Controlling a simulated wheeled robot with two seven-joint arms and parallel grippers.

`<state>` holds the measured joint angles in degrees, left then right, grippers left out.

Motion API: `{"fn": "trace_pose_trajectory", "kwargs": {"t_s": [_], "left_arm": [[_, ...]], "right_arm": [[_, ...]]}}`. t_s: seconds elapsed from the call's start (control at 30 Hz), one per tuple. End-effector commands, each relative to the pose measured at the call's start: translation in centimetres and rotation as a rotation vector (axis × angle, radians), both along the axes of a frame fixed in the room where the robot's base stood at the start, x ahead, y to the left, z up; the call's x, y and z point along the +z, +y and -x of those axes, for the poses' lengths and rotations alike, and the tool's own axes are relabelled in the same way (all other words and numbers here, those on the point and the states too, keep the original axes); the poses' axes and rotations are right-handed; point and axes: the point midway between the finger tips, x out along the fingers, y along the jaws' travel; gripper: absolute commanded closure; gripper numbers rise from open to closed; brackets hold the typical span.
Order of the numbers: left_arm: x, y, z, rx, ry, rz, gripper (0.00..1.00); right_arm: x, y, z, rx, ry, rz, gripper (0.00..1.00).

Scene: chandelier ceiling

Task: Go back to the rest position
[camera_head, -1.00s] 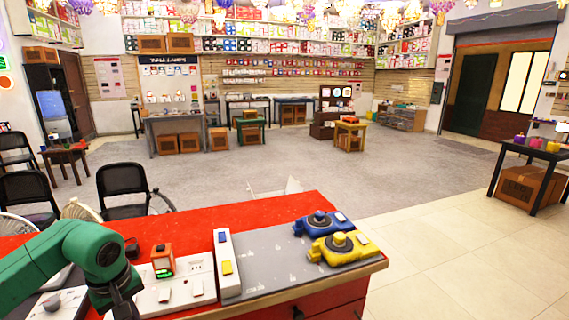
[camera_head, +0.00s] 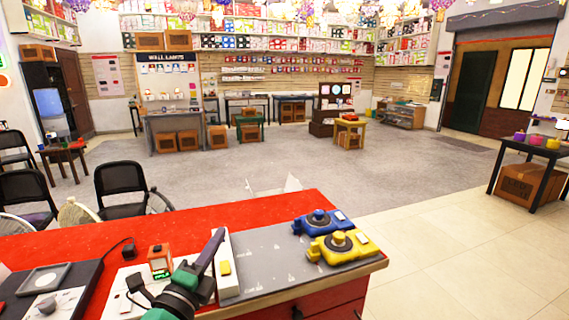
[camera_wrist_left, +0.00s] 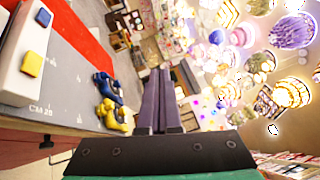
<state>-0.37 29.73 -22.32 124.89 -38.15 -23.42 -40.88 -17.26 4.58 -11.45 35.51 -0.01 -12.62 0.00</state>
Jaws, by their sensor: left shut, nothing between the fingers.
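My left gripper (camera_head: 216,240) reaches up from the bottom of the head view over the red counter. Its long purple-grey fingers are pressed together with nothing between them. In the left wrist view the shut fingers (camera_wrist_left: 160,78) point away towards the room, above the counter's edge. In the head view the fingers cover part of the white block with a yellow button (camera_head: 226,268). My right gripper is in neither view.
The red counter (camera_head: 100,240) holds a blue device (camera_head: 318,222), a yellow device (camera_head: 343,246) and a small orange-brown box (camera_head: 160,262) close to the arm. A dark tray (camera_head: 45,280) lies at left. Black chairs (camera_head: 125,187) stand behind it. The grey carpet beyond is largely clear.

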Motion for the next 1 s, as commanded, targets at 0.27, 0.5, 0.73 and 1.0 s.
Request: {"fn": "trace_pose_trajectory", "kwargs": {"t_s": [0.27,0.5,0.73,1.0], "left_arm": [[-18.7,9.5,7.2,0.532,0.773,0.911,1.00],[-26.6,9.9,16.3,0.866,1.124,1.245,1.00],[-32.2,9.0,21.7,1.084,1.316,1.374,1.00],[-43.5,8.8,21.6,1.118,1.352,1.341,1.00]], "right_arm": [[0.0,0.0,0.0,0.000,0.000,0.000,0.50],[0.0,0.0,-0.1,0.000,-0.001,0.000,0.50],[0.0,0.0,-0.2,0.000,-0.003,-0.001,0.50],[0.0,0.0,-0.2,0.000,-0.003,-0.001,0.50]]}}
